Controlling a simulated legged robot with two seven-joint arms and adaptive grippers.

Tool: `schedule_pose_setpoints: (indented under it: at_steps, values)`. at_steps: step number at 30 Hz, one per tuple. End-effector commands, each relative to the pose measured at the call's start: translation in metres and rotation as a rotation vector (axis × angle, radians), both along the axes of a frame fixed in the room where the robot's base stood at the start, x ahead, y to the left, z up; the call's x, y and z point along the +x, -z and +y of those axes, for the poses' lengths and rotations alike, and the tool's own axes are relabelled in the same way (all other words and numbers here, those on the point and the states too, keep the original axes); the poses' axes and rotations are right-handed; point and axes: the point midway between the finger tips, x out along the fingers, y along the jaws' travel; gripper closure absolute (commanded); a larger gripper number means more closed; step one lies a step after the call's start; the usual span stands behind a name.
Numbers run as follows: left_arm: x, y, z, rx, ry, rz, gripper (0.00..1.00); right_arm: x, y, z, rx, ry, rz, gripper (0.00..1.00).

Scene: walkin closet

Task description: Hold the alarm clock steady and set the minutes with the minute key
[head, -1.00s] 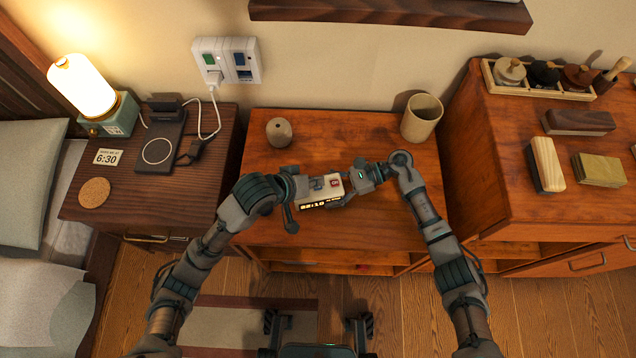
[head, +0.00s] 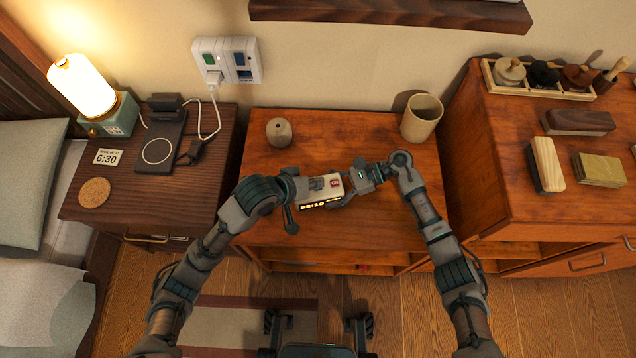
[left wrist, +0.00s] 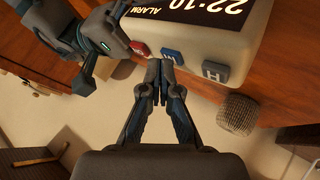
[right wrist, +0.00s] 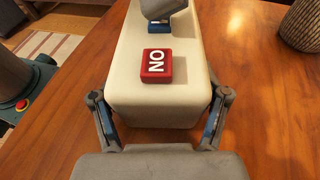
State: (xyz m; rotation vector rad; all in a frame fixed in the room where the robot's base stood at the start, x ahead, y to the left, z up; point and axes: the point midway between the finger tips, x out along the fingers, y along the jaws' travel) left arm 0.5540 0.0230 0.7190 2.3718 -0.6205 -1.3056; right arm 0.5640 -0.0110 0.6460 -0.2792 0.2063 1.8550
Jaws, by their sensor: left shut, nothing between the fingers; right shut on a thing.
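The white alarm clock (head: 330,192) is over the middle dresser, its lit display facing the front. In the left wrist view the display (left wrist: 205,12) reads 22:10 with ALARM beneath. My right gripper (head: 356,182) is shut on the clock's end, with a finger on each side of the body (right wrist: 160,103). The red ON key (right wrist: 157,64) is between that gripper and my left one. My left gripper (left wrist: 160,65) is shut and empty, its tips at the blue key (left wrist: 172,52). I cannot tell if they touch it. The H key (left wrist: 215,72) is beside it, uncovered.
A small round pot (head: 279,132) and a tan cup (head: 421,117) stand at the back of the dresser (head: 370,150). The left nightstand holds a lamp (head: 85,85), a charging pad (head: 158,150) and a coaster (head: 94,193).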

Motion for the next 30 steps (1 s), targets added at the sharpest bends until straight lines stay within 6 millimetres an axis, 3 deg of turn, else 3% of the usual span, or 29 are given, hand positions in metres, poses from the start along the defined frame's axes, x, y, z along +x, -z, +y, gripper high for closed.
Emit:
schedule_pose_setpoints:
  at_steps: [13,30]
  values:
    - [0.0,0.002,0.0,0.001,0.001,0.002,1.0,-0.001,0.002,0.0,-0.003,-0.002,0.003,0.46]
    - [0.0,-0.015,0.0,0.0,0.001,0.001,1.0,-0.001,0.002,0.0,-0.003,-0.002,0.003,0.46]
